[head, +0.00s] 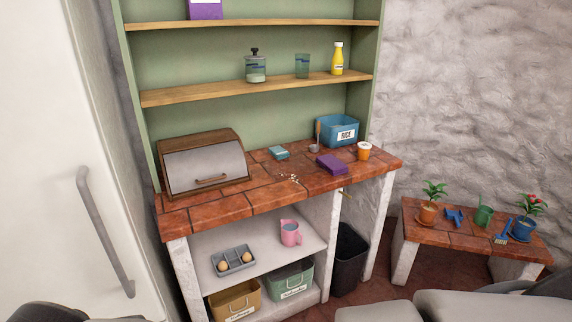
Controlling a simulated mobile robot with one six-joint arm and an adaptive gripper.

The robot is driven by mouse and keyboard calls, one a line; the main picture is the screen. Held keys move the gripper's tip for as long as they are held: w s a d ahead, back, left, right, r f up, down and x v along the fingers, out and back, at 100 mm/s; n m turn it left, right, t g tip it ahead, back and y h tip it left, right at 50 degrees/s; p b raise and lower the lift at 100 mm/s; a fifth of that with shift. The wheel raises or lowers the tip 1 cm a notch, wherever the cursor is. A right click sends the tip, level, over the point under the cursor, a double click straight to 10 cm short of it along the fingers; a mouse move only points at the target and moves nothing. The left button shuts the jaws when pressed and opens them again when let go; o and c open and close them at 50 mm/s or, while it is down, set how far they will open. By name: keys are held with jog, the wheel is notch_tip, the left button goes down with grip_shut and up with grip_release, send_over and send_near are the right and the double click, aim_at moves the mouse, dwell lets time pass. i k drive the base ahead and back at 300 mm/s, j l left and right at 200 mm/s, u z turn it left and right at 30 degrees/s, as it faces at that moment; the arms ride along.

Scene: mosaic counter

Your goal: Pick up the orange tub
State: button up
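The orange tub (364,152) is a small cup-like container with a white top. It stands upright near the right end of the tiled counter (225,207). A blue bin labelled RICE (325,132) is behind it and to its left. A purple folded cloth or pad (332,164) lies to its left, apart from it. No gripper that I can make out is in view. Grey and dark parts at the bottom edge look like my own body.
A bread box (203,164) fills the counter's left end. A teal sponge-like block (279,153) and a ladle (316,140) are on the counter. Shelves (225,93) rise behind. A low bench (455,236) with plants is at right; a black bin (347,262) stands below.

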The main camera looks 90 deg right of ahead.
aim_at(363, 148)
jog(key=z, duration=3.5)
jog(key=i+l+u, duration=0.1)
jog(key=i+l, duration=0.15)
jog(key=i, duration=0.3)
jog(key=i+l, duration=0.25)
jog(key=i, duration=0.3)
jog(key=i+l+u, duration=0.15)
jog(key=i+l, duration=0.15)
jog(key=i, duration=0.3)
jog(key=i+l, duration=0.3)
jog(key=i, duration=0.2)
jog(key=i+l+u, duration=0.15)
jog(key=i+l, duration=0.2)
jog(key=i, duration=0.2)
